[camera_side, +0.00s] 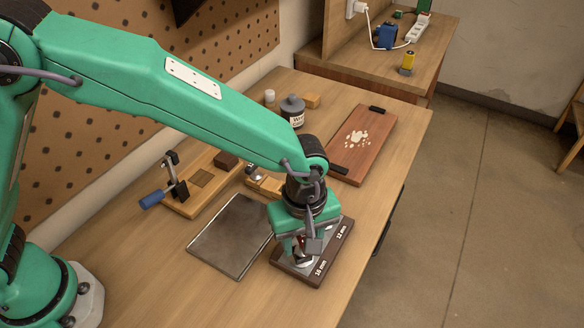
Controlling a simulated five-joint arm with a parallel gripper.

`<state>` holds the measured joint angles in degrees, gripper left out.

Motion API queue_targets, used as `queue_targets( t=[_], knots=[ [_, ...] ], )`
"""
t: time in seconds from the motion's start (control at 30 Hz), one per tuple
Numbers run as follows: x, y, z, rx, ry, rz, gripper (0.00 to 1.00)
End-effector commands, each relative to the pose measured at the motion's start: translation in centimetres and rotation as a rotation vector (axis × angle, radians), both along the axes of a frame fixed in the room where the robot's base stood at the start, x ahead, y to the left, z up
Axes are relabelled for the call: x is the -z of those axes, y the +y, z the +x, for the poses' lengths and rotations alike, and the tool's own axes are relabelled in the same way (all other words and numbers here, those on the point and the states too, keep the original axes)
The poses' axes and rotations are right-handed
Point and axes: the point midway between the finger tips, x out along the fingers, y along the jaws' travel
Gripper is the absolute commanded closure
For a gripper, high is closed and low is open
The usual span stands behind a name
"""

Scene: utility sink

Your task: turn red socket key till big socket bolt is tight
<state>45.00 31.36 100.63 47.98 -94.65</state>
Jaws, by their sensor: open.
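My gripper (306,248) points down over a dark block (331,252) near the front of the wooden bench. A pale metal round piece (302,260) shows below the fingers on the block, possibly the big socket bolt. I cannot tell whether the fingers touch the key.
A dark metal plate (231,236) lies left of the block. A wooden board with a blue-handled clamp (152,199) is behind it. The bench edge is close on the right.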

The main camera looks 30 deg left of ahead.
Motion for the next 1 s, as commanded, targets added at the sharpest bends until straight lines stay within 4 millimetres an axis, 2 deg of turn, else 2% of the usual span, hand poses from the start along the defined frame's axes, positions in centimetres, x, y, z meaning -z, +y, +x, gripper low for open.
queue_targets(
  t=[0.37,0.47,0.6,0.83,1.0],
  knots=[
    [0.52,0.02,-0.02,0.000,0.001,0.001,0.58],
    [0.51,0.02,-0.02,0.000,0.001,0.001,0.74],
    [0.50,0.01,-0.02,0.000,0.001,0.001,1.00],
    [0.50,0.01,-0.02,0.018,0.000,0.000,1.00],
    [0.54,0.01,-0.02,0.108,0.000,0.000,1.00]
  ],
)
